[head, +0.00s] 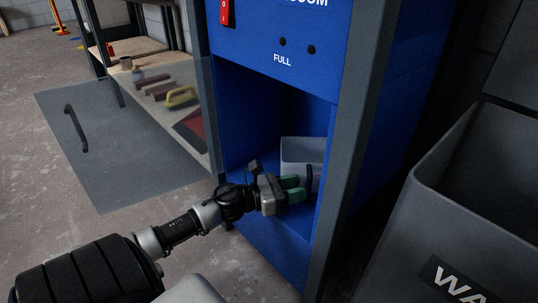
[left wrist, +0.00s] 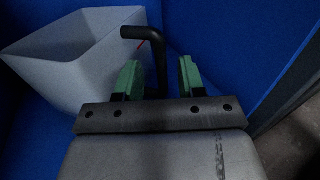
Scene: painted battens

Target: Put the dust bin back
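The dust bin (head: 303,150) is a pale grey, open-topped box. It sits inside the lower bay of the blue vacuum cabinet (head: 262,115), towards the right side. In the left wrist view the bin (left wrist: 75,60) is at the upper left, with its black bent handle (left wrist: 159,65) at its right side. My left gripper (head: 296,190) reaches into the bay in front of the bin. In the left wrist view its green fingers (left wrist: 158,80) are apart, one on each side of the handle's upright part, with gaps showing. My right gripper is in neither view.
A see-through door panel (head: 110,165) with a black handle (head: 76,128) stands open at the left. A large grey waste bin (head: 420,215) stands at the right, close to the cabinet.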

